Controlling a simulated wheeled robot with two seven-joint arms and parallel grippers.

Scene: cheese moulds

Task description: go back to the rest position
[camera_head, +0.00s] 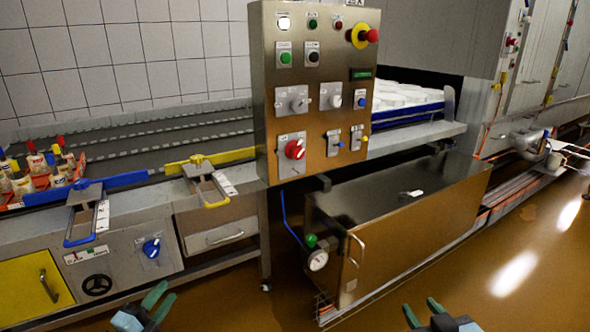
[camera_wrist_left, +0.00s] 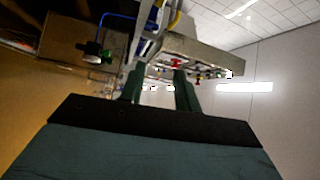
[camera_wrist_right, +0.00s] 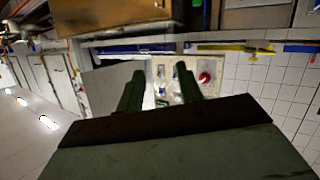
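My left gripper (camera_head: 157,304) shows at the bottom of the head view, left of centre, above the brown floor. Its two green fingers are apart with nothing between them; they also show in the left wrist view (camera_wrist_left: 158,92). My right gripper (camera_head: 424,314) is at the bottom right of the head view, over the floor. Its fingers are apart and empty, and they show in the right wrist view (camera_wrist_right: 160,92). Neither gripper touches anything that I can see. Most of both arms is outside the head view.
A steel control panel (camera_head: 315,120) with knobs and buttons stands in the middle. A low steel cabinet (camera_head: 400,225) with a gauge (camera_head: 317,260) juts out below it. A conveyor bench with a blue clamp (camera_head: 88,188) and a yellow clamp (camera_head: 210,160) is left. Floor (camera_head: 510,260) is clear right.

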